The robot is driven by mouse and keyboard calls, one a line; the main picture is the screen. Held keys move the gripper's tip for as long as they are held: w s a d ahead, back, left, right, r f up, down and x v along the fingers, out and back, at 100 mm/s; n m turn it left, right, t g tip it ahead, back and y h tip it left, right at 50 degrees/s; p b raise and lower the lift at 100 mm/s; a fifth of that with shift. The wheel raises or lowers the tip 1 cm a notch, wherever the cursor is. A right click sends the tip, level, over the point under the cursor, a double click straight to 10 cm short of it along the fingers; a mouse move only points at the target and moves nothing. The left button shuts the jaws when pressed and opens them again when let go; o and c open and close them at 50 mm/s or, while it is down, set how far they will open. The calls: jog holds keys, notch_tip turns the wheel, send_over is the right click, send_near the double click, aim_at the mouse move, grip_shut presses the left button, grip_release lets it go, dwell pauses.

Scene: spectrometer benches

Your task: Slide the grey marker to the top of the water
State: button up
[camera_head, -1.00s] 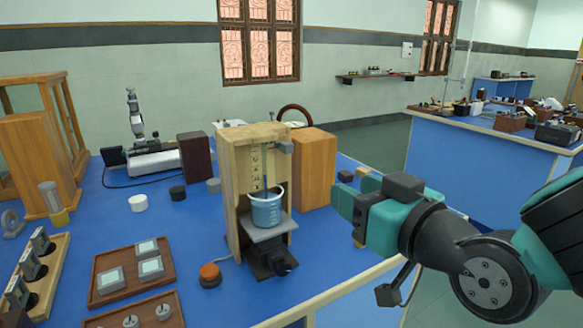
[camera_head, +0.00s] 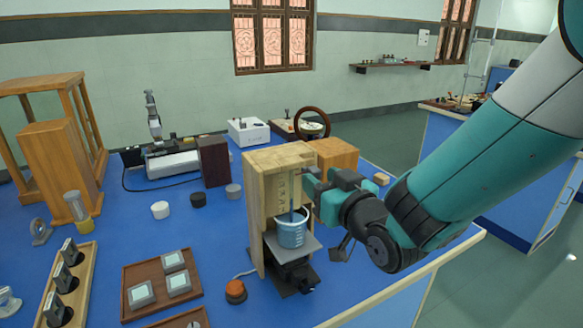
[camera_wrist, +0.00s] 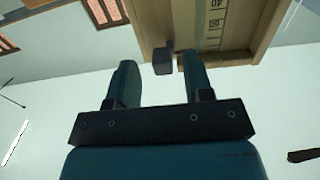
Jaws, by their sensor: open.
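A wooden frame (camera_head: 265,205) with a scale stands on the blue bench. A beaker (camera_head: 291,232) of blue water sits on a grey platform (camera_head: 292,246) in front of it. The grey marker (camera_wrist: 163,62) shows in the wrist view as a small dark block at the frame's edge, beside the numbered scale (camera_wrist: 214,28). My gripper (camera_head: 313,184) is at the frame's right side, above beaker height, and hides the marker in the head view. In the wrist view my gripper (camera_wrist: 158,68) is open, with the marker between its fingertips, nearer the right finger. Contact cannot be told.
A wooden block (camera_head: 335,154) stands behind my gripper. An orange button (camera_head: 236,290) sits in front left of the frame. Brown trays (camera_head: 135,275) and small weights (camera_head: 160,209) lie to the left. The bench's right edge (camera_head: 440,255) runs under my arm.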

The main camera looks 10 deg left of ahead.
jog(key=shift+w+a, duration=0.2)
jog(key=shift+w, duration=0.25)
jog(key=shift+a, duration=0.1)
jog(key=shift+s+a, duration=0.1)
grip_shut()
notch_tip(320, 180, down, 6)
jog(key=b, duration=0.7)
jog(key=shift+r, duration=0.2)
grip_release()
